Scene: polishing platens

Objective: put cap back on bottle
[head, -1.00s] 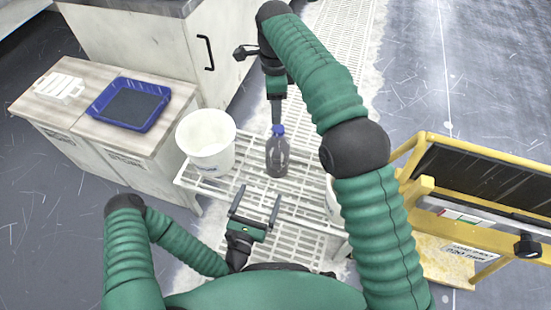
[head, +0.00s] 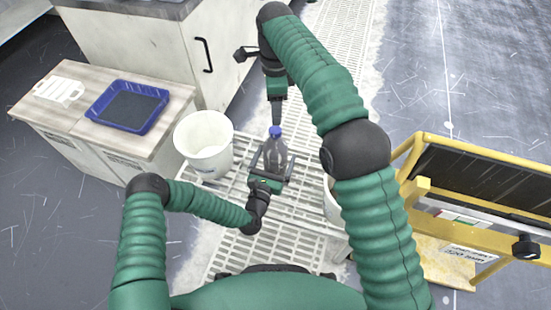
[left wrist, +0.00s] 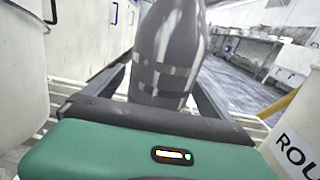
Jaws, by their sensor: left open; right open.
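A clear grey bottle (head: 273,158) stands upright on the white slatted rack, its blue cap (head: 275,131) at its top. Whether the cap is fully seated cannot be told. My left gripper (head: 274,158) is open, with one finger on either side of the bottle body. The left wrist view shows the bottle (left wrist: 168,55) between the spread fingers, with no clear grip on it; its top is out of frame. My right gripper (head: 276,122) points down from above, its tips at or just above the cap. It is open, though its fingers overlap from this angle.
A white bucket (head: 204,146) stands left of the bottle. Another white bucket (head: 331,198) is partly hidden behind my right arm. A blue tray (head: 128,106) and a white rack-like item (head: 60,90) lie on the left cabinet. A yellow frame (head: 418,188) stands at right.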

